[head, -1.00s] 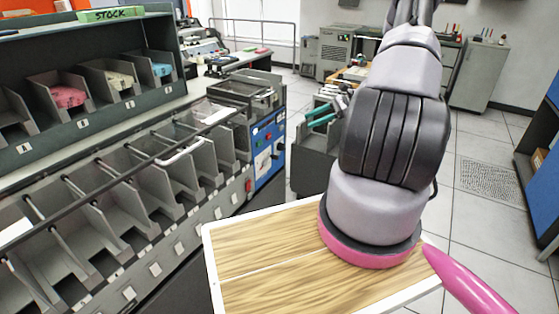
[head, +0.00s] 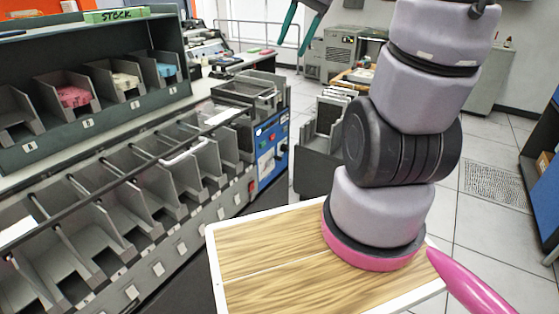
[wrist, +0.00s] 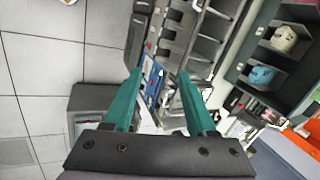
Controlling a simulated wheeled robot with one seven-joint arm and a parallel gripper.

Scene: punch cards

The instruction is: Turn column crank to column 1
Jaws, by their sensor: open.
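The blue control panel (head: 270,150) is on the end of the long grey card machine, facing right. It carries small dials, lights and knobs. I cannot tell which small part is the column crank or where it points. My gripper (head: 291,46) is open and empty, with teal fingers, high at the top of the head view, above and beyond the panel. In the wrist view my gripper (wrist: 159,74) spreads both fingers, and part of the blue panel (wrist: 154,82) shows between them, some distance away.
The card machine (head: 130,262) with its row of open bins fills the left. A stock shelf (head: 40,117) with pink, cream and blue cards stands behind it. A grey cabinet with a card rack (head: 322,125) stands right of the panel. Tiled floor (head: 480,215) is free at right.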

